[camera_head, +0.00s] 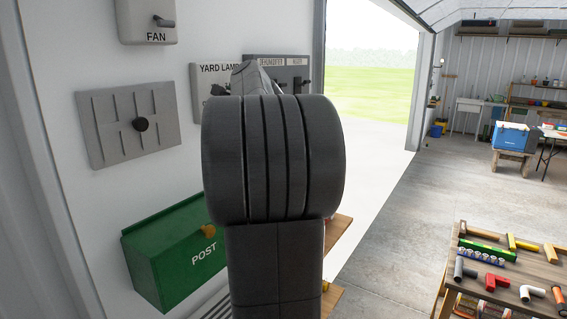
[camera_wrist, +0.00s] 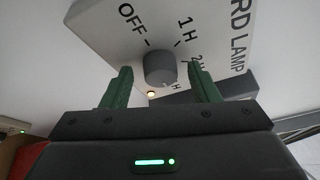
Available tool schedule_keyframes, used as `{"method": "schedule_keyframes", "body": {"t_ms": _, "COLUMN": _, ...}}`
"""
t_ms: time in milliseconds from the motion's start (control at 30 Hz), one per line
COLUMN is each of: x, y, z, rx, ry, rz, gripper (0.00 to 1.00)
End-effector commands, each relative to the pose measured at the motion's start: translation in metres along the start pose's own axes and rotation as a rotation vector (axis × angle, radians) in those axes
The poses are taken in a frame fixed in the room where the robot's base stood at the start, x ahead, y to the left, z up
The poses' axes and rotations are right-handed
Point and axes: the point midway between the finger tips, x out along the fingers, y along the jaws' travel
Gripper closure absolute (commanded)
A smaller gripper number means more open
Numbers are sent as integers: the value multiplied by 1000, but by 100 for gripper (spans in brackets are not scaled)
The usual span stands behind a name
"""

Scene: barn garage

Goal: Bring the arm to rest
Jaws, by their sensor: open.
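My gripper (camera_wrist: 160,88) shows in the wrist view with its two green fingers apart. The grey knob (camera_wrist: 159,68) of the yard lamp timer (camera_wrist: 112,22) appears between and beyond the fingertips. I cannot tell whether the fingers touch the knob. Marks for OFF, 1 H and 2 H stand around it, and a small lit lamp is below it. In the head view my arm rises in the middle and hides my gripper and much of the yard lamp panel (camera_head: 208,80).
On the wall are a FAN switch (camera_head: 148,28), a grey plate with a black knob (camera_head: 130,125) and a green POST box (camera_head: 165,255). A dehumidifier panel (camera_head: 300,66) is behind my arm. A wooden table (camera_head: 455,250) with pipe pieces stands right. Open concrete floor lies between.

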Motion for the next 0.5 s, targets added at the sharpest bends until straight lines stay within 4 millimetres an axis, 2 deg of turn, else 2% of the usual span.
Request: {"method": "schedule_keyframes", "body": {"t_ms": 500, "x": 0, "y": 4, "z": -2, "rx": -218, "ry": -11, "rz": -94, "gripper": 45}}
